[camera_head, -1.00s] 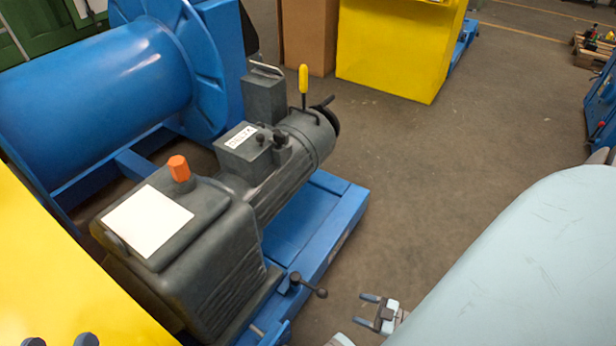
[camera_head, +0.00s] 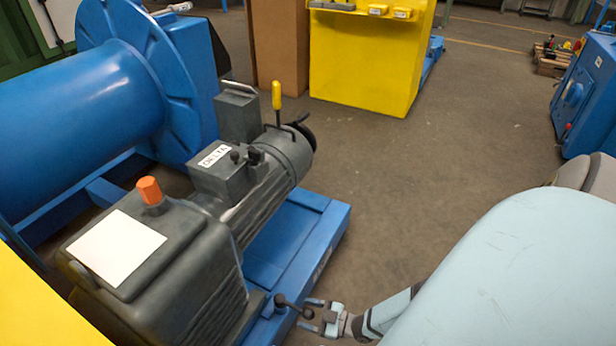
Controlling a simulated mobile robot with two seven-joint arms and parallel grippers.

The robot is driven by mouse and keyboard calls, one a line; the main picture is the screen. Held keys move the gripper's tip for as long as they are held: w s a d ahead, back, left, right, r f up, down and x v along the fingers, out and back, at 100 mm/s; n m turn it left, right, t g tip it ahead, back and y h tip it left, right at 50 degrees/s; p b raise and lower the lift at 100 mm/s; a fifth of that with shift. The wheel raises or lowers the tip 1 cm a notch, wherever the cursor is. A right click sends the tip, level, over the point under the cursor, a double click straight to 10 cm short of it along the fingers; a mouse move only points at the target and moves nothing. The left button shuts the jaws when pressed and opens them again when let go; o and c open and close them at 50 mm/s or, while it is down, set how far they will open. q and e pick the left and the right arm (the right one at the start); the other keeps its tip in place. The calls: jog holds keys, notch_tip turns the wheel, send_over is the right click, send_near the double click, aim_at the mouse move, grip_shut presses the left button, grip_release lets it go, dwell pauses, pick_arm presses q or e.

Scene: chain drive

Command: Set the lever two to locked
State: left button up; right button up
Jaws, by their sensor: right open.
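A dark lever (camera_head: 293,306) with ball ends sits low at the front corner of the blue base, by the grey gearbox. My right gripper (camera_head: 304,314) is open at this lever. Its two fingers point left, and the lever's outer knob appears between them; I cannot tell whether they touch it. A second lever with a yellow handle (camera_head: 277,96) stands upright near the far end of the grey motor (camera_head: 262,192), well away from the gripper. No label shows which lever is lever two. My left gripper is not in view.
The blue base frame (camera_head: 318,230) carries the motor and gearbox (camera_head: 180,255) with an orange cap. A blue drum (camera_head: 90,95) stands at left. A yellow cabinet (camera_head: 365,65) and brown box (camera_head: 281,45) stand behind. The floor right of the base is open.

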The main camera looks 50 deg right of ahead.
jog(key=shift+w, duration=0.1)
grip_shut()
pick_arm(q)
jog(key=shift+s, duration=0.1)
pick_arm(e)
jog(key=shift+a, duration=0.1)
